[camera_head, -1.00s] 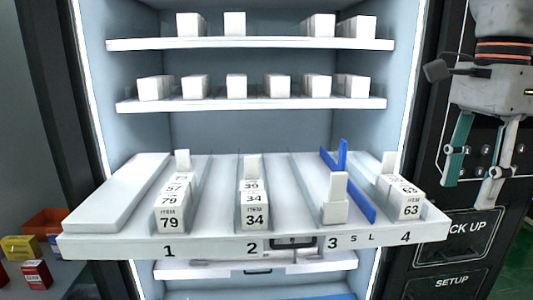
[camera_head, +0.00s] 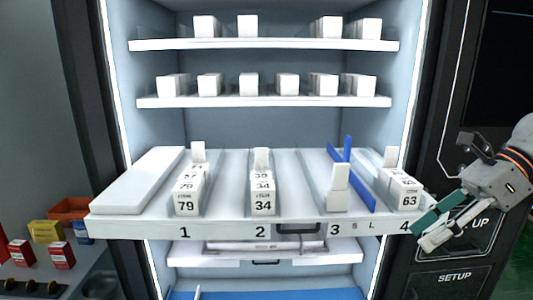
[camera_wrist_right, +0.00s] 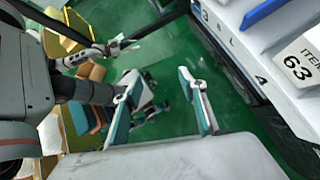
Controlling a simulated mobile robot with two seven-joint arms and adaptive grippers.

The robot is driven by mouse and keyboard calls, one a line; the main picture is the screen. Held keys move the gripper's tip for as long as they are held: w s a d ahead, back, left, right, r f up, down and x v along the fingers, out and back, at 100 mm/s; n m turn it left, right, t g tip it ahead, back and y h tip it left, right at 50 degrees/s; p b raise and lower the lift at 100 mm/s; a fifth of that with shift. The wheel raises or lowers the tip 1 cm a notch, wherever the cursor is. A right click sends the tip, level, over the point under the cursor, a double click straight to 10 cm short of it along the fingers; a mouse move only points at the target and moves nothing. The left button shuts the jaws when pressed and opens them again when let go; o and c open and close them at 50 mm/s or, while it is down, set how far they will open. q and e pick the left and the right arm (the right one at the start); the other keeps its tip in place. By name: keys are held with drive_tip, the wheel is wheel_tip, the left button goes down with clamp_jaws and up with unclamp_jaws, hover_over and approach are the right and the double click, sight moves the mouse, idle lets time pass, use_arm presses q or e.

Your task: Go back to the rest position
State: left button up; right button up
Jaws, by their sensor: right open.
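My right gripper (camera_head: 418,232) is at the right side of the head view, its fingers pointing down and left. Its tips are just right of the pulled-out tray's (camera_head: 130,226) front right corner, near label 4. In the right wrist view the fingers (camera_wrist_right: 162,110) stand apart with nothing held between them, over the green floor. My left gripper does not show in the head view.
The tray carries white boxes marked 79 (camera_head: 186,205), 34 (camera_head: 262,206) and 63 (camera_head: 408,200), a plain white box (camera_head: 338,201) and a blue divider (camera_head: 350,178). A dark PICK UP panel (camera_head: 490,240) is beside the gripper. Coloured boxes (camera_head: 60,254) sit at the lower left.

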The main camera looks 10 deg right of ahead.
drive_tip(key=w+f+m+t, duration=0.2)
drive_tip(key=f+m+t, duration=0.5)
drive_tip(key=f+m, duration=0.6)
drive_tip(key=w+f+m+t, duration=0.3)
drive_tip(key=f+m+t, duration=0.4)
drive_tip(key=f+m, duration=0.65)
drive_tip(key=s+a+f+m+g+h, duration=0.2)
drive_tip(key=s+a+f+m, duration=0.5)
drive_tip(key=f, duration=0.4)
drive_tip(key=s+a+f+m+g+h, duration=0.2)
drive_tip(key=s+a+f+m, duration=0.4)
drive_tip(key=a+f+m, duration=0.3)
wheel_tip(320, 180, down, 2)
drive_tip(key=shift+s+f+m+g+h, duration=0.25)
drive_tip(key=shift+s+m+g+h, duration=0.25)
drive_tip(key=shift+h, duration=0.4)
